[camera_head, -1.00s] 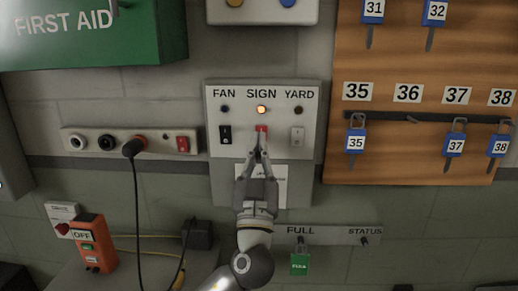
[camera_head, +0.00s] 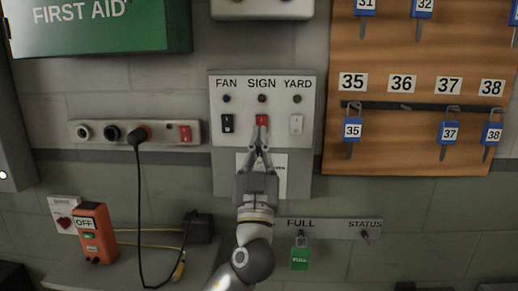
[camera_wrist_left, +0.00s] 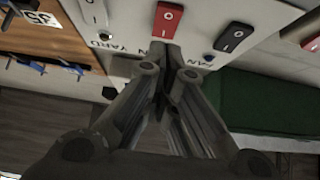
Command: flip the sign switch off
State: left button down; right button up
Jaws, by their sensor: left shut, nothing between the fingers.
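The sign switch (camera_head: 261,121) is a red rocker in the middle of the white panel (camera_head: 221,90), under the label SIGN. The lamp (camera_head: 262,98) above it looks dark red and unlit. My left gripper (camera_head: 259,137) is shut and empty, with its tips at the lower edge of the red switch. In the left wrist view the gripper tips (camera_wrist_left: 172,48) lie close against the red switch (camera_wrist_left: 167,20); I cannot tell whether they touch. My right gripper is not in view.
A black fan switch (camera_head: 227,123) sits left of the red one and a white yard switch (camera_head: 296,124) right. A socket strip (camera_head: 170,132) with a plugged cable is on the left. A wooden key board (camera_head: 380,70) hangs on the right.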

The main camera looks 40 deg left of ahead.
pick_arm(q)
jog(key=w+f+b+v, duration=0.1)
jog(key=b+v, duration=0.5)
jog(key=v, duration=0.4)
jog(key=shift+a+f, duration=0.25)
jog(key=shift+f, duration=0.05)
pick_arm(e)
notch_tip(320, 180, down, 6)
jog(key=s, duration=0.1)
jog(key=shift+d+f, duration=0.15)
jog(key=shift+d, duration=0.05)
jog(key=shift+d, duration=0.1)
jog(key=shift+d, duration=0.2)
